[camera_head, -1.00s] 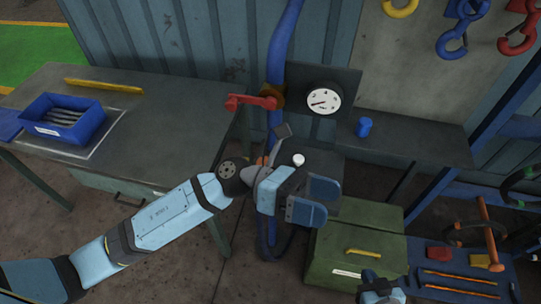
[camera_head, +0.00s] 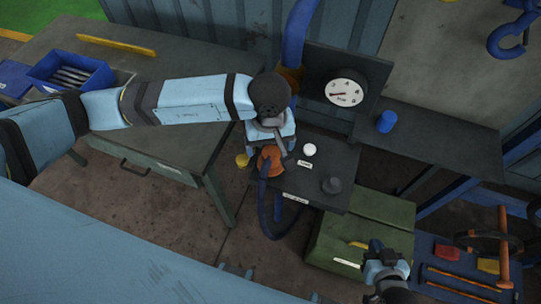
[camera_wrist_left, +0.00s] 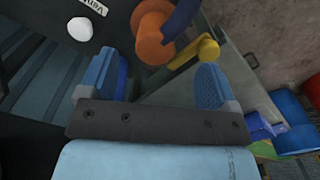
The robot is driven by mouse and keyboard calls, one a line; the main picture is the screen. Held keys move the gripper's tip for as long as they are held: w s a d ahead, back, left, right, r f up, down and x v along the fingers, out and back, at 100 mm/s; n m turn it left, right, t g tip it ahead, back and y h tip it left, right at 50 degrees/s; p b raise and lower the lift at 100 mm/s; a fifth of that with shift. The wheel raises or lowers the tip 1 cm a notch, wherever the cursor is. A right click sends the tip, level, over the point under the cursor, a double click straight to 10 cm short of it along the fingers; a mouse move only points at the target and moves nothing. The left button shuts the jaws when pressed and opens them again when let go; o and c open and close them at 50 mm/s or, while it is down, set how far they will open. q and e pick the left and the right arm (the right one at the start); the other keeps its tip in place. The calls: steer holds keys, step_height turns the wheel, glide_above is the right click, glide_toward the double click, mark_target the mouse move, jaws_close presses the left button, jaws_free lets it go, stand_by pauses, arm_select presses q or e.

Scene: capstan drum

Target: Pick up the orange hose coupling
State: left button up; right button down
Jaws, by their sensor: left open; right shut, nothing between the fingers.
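The orange hose coupling (camera_head: 270,158), with a blue hose attached, sits at the left of a dark panel below the gauge. In the left wrist view the coupling (camera_wrist_left: 153,32) lies beyond the open fingers, roughly midway between them. My left gripper (camera_wrist_left: 152,80) is open, with nothing between its blue pads. In the head view its wrist is just above the coupling and hides most of the fingers. My right gripper (camera_head: 386,258) is shut and empty, in front of the green box, far from the coupling.
A yellow knob or lever (camera_wrist_left: 208,50) is close to the right finger; a white knob (camera_head: 309,149) is beside the coupling. A workbench (camera_head: 40,45) stands left. The green box (camera_head: 335,235) is below right. A blue hose (camera_head: 263,205) hangs down.

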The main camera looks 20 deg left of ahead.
mark_target(271, 153)
arm_select(q)
step_height(271, 153, down, 3)
steer(key=f+p, duration=0.1)
steer(key=f, duration=0.1)
steer(key=f+p, duration=0.1)
steer(key=f, duration=0.1)
steer(key=shift+w+d, duration=0.15)
steer(key=shift+w, duration=0.05)
steer(key=shift+f, duration=0.65)
steer(key=c, duration=0.8)
steer(key=shift+r, duration=0.1)
steer(key=shift+r+b, duration=1.7)
steer(key=shift+r, duration=8.25)
